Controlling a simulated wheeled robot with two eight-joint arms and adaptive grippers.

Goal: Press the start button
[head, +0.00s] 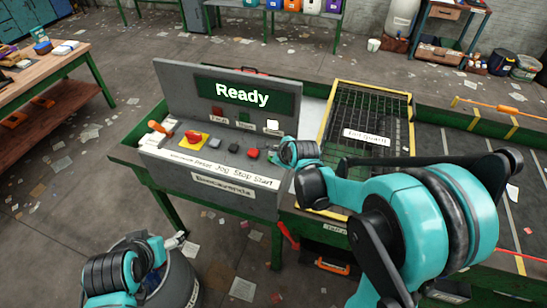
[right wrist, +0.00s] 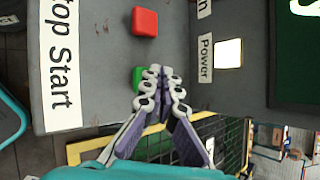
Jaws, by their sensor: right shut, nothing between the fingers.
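The green start button (right wrist: 138,76) shows in the right wrist view beside the end of the "Stop Start" label (right wrist: 62,65), partly hidden by my fingers. My right gripper (right wrist: 155,75) is shut and empty, its fingertips over the button's edge; I cannot tell whether they touch it. In the head view my right gripper (head: 274,155) is at the right end of the control panel's button row and hides the button. The red stop button (head: 253,153) is just left of it. My left gripper (head: 177,240) is low at the left, away from the panel, its fingers too small to read.
The screen (head: 242,94) reads "Ready". A white lamp (head: 272,125) is lit by the Power label. A red emergency stop on a yellow plate (head: 194,139) and an orange lever (head: 158,127) are at the panel's left. A yellow-framed mesh guard (head: 365,110) stands right.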

